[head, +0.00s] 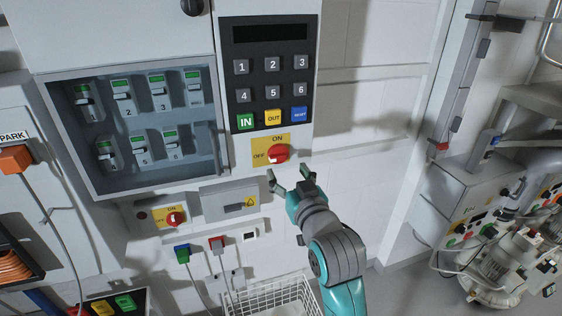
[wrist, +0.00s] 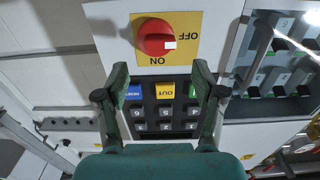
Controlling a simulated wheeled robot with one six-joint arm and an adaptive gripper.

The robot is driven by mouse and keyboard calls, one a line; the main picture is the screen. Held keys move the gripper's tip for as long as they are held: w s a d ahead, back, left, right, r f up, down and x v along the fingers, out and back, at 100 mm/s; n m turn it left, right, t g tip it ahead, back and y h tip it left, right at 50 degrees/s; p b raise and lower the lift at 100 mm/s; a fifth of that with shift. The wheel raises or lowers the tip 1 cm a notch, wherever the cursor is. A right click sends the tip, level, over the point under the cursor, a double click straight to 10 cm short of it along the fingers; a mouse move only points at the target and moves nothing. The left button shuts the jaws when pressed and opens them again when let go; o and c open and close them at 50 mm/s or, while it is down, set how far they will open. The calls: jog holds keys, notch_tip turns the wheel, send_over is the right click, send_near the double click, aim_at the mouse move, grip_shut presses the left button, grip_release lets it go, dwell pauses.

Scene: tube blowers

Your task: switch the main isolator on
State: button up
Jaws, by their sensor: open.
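A red rotary knob (head: 278,153) sits on a yellow plate (head: 258,146) marked ON at the top and OFF at the left, just below a keypad. In the wrist view the knob (wrist: 154,37) appears upside down. Its white mark lies on the OFF side. A smaller red knob (head: 175,219) on another ON/OFF plate is at the lower left; I cannot tell from labels which is the main isolator. My gripper (head: 289,176) is open and empty, close to the larger knob and apparently just below or in front of it. In the wrist view its fingertips (wrist: 160,72) are apart, with the knob beyond them.
The keypad (head: 271,75) has numbered keys and coloured IN, OUT and reset buttons. A recessed box of breakers (head: 140,125) is to the left. Bare wall (head: 355,150) lies to the right.

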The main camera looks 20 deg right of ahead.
aim_at(279, 158)
jog(key=w, duration=0.6)
jog(key=c, duration=1.1)
jog(key=shift+c, duration=0.2)
